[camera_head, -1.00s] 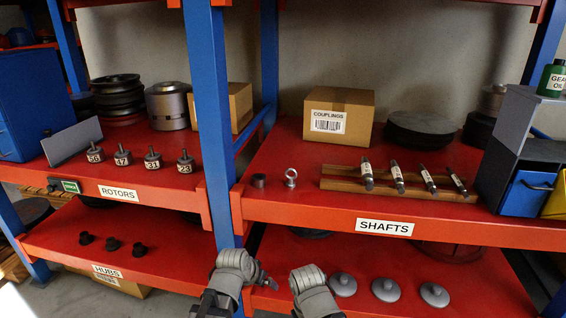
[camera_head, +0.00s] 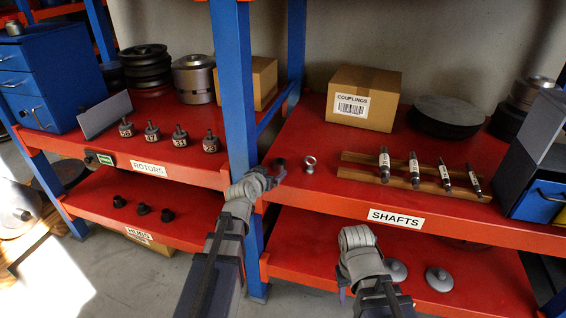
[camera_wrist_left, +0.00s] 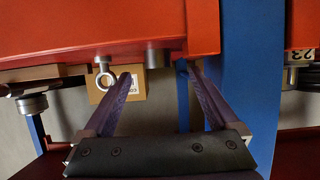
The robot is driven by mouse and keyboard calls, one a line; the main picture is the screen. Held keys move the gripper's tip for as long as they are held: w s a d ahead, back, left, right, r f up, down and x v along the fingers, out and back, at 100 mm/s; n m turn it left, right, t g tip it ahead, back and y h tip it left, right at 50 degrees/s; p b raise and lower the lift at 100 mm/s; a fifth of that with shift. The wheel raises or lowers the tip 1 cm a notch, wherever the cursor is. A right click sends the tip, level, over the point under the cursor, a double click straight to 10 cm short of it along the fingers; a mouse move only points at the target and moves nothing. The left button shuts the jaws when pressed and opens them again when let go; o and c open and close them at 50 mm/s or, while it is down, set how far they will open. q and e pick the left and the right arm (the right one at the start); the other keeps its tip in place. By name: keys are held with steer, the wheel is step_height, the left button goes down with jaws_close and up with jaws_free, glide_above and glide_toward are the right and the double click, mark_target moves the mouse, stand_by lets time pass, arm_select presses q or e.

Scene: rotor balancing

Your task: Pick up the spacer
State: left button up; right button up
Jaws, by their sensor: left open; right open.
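The spacer, which I take to be the small dark grey cylinder (camera_head: 281,162), stands on the upper red shelf near its front left corner, beside the blue post. The left gripper partly hides it in the head view. My left gripper (camera_head: 268,178) is open and empty just in front of it. In the left wrist view, which looks upside down, the spacer (camera_wrist_left: 158,58) shows between and beyond the two spread fingers of the left gripper (camera_wrist_left: 158,80), apart from them. My right gripper (camera_head: 357,243) is low in front of the shafts shelf; its fingers are hardly visible.
A ring-topped eye bolt (camera_head: 309,164) stands close to the right of the spacer. The blue post (camera_head: 237,90) rises close to its left. A wooden rack (camera_head: 360,165) with several labelled shafts lies further right. A couplings box (camera_head: 363,97) stands behind.

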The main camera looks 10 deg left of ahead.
mark_target(277, 166)
arm_select(q)
steer(key=shift+b+x, duration=0.55)
steer(key=shift+x, duration=0.75)
steer(key=shift+b+x, duration=0.75)
steer(key=shift+x, duration=1.95)
steer(key=shift+d+r, duration=0.15)
steer(key=shift+r, duration=0.1)
jaws_close()
